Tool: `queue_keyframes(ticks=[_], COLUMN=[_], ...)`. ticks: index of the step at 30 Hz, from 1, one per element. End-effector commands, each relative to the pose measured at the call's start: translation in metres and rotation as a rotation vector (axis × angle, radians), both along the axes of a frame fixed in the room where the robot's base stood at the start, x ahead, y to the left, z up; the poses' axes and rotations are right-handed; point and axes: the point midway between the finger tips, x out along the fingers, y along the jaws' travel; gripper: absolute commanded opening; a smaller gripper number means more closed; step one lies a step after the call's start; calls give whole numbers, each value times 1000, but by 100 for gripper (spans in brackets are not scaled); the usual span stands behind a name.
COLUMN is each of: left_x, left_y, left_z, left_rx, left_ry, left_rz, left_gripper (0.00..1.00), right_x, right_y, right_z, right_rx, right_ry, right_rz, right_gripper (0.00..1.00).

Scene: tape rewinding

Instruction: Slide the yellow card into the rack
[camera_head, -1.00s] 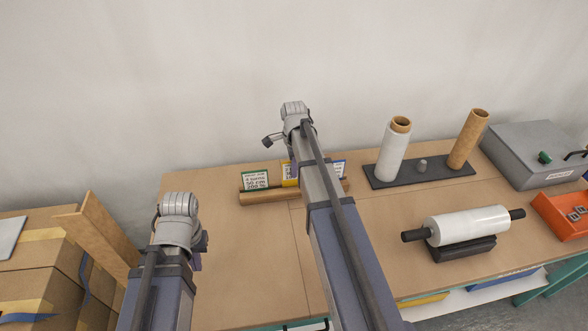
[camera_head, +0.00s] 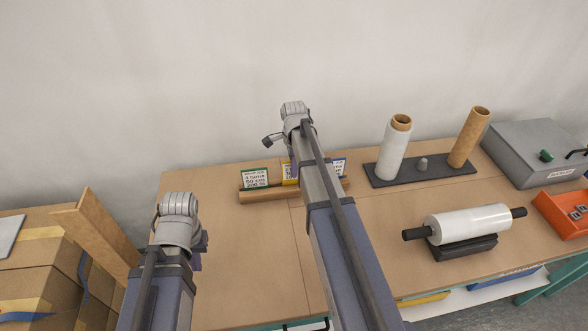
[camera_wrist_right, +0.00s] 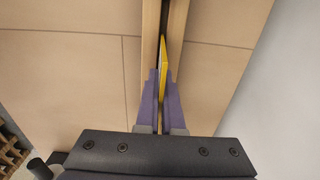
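The yellow card (camera_head: 289,171) stands at the wooden rack (camera_head: 262,196), partly hidden behind my right arm. In the right wrist view, the yellow card (camera_wrist_right: 163,65) shows edge-on between the two purple fingers of my right gripper (camera_wrist_right: 161,80), which look shut on it. The card lies along the dark slot of the rack (camera_wrist_right: 150,30); how deep it sits cannot be told. My left gripper (camera_head: 196,262) hangs at the left, mostly hidden by its own wrist, so its fingers cannot be read.
A green-edged card (camera_head: 255,178) stands at the rack's left end; a blue-edged card (camera_head: 339,167) is at its right. Further right are a black base (camera_head: 452,168) with rolls, a film roll (camera_head: 468,224), a grey box (camera_head: 535,150) and an orange bin (camera_head: 562,213). The front left tabletop is clear.

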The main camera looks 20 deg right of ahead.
Motion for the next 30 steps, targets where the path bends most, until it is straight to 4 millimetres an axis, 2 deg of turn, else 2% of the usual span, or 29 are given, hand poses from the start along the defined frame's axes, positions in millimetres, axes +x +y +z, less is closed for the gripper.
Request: queue_keyframes(ticks=[18, 19, 27, 30], left_x=[0, 0, 0, 0], left_y=[0, 0, 0, 0], left_z=[-13, -12, -11, -12], left_rx=[0, 0, 0, 0], left_ry=[0, 0, 0, 0], left_rz=[0, 0, 0, 0], left_gripper=[0, 0, 0, 0], right_x=[0, 0, 0, 0], right_y=[0, 0, 0, 0], right_z=[-13, -12, -12, -12], right_rx=[0, 0, 0, 0], right_ry=[0, 0, 0, 0], right_rz=[0, 0, 0, 0], right_gripper=[0, 6, 37, 39])
